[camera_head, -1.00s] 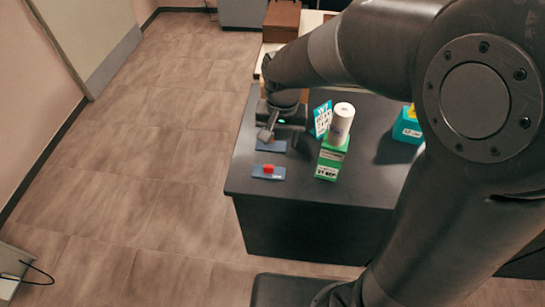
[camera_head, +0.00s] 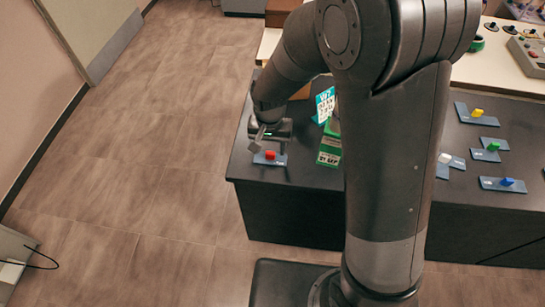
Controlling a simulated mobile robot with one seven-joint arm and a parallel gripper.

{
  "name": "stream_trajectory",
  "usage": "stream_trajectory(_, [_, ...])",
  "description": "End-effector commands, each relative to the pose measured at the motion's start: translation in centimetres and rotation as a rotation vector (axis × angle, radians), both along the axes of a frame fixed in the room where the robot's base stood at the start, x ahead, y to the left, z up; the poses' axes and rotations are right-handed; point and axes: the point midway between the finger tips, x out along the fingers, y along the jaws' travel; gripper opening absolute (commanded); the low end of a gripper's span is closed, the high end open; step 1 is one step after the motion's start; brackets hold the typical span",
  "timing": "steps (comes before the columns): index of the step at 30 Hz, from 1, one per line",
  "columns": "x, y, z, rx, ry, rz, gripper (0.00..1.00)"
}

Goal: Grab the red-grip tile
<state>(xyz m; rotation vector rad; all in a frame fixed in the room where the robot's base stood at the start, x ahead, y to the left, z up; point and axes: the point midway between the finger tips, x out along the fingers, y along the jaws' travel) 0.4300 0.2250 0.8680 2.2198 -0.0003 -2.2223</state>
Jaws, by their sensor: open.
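The red-grip tile (camera_head: 260,160) is a flat dark blue-grey plate with a small red block grip (camera_head: 270,155) on top. It lies near the left front corner of the dark table. My gripper (camera_head: 268,141) is open and points down just above and behind the red grip. I cannot tell whether a finger touches it. The second blue tile seen earlier behind the red one is hidden by my gripper and arm.
Tiles with yellow (camera_head: 477,112), green (camera_head: 493,146), white (camera_head: 445,158) and blue (camera_head: 507,181) grips lie right on the dark table (camera_head: 300,178).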

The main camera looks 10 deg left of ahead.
Motion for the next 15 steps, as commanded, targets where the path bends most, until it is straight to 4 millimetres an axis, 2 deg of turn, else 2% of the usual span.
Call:
stream_trajectory(3, [0.0, 0.0, -1.5, -0.001, 0.002, 0.0, 0.53])
stream_trajectory(6, [0.0, 0.0, -2.0, 0.0, -0.001, 0.0, 0.53])
stream_trajectory(13, [0.0, 0.0, -2.0, 0.001, -0.001, 0.0, 0.53])
stream_trajectory(15, [0.0, 0.0, -2.0, 0.001, -0.001, -0.001, 0.47])
